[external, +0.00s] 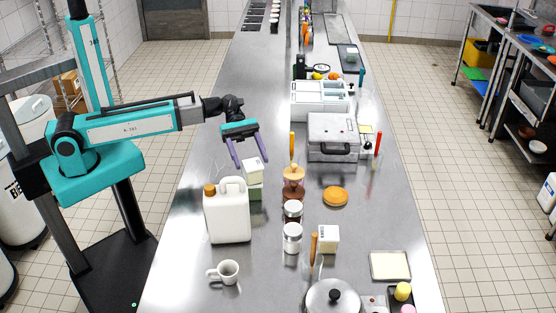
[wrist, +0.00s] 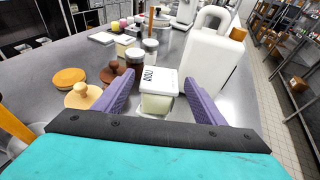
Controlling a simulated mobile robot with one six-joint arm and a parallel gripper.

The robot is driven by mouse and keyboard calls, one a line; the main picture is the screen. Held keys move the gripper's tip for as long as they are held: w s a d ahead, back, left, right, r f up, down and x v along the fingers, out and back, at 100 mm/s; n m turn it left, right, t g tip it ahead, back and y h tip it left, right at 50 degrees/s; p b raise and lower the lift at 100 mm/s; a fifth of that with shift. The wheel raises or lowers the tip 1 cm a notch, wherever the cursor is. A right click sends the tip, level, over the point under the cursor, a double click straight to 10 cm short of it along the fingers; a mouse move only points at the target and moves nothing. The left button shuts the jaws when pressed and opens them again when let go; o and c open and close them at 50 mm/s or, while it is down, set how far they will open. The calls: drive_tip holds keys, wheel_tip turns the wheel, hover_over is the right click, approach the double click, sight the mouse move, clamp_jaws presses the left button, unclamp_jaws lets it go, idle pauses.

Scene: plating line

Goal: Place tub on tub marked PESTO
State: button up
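A pale cream tub (external: 253,177) sits on a grey-green tub (external: 256,193), partly behind the white jug. No marking on the lower tub is legible, so I cannot tell if it reads PESTO. In the wrist view the upper tub (wrist: 157,101) shows a white lid with dark lettering that looks like AIOLI. My gripper (external: 250,164) is just above the stack with its purple fingers apart. In the wrist view the fingers stand on either side of the tub with visible gaps, so it is open and empty.
A white jug (external: 227,215) stands close in front of the stack. A mug (external: 224,272) is at the front. The counter left of the stack is clear.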

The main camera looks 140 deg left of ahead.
idle(0.4)
drive_tip(key=b+v, duration=0.3)
drive_tip(key=v, duration=0.9)
drive_tip(key=shift+r, duration=0.15)
idle(0.6)
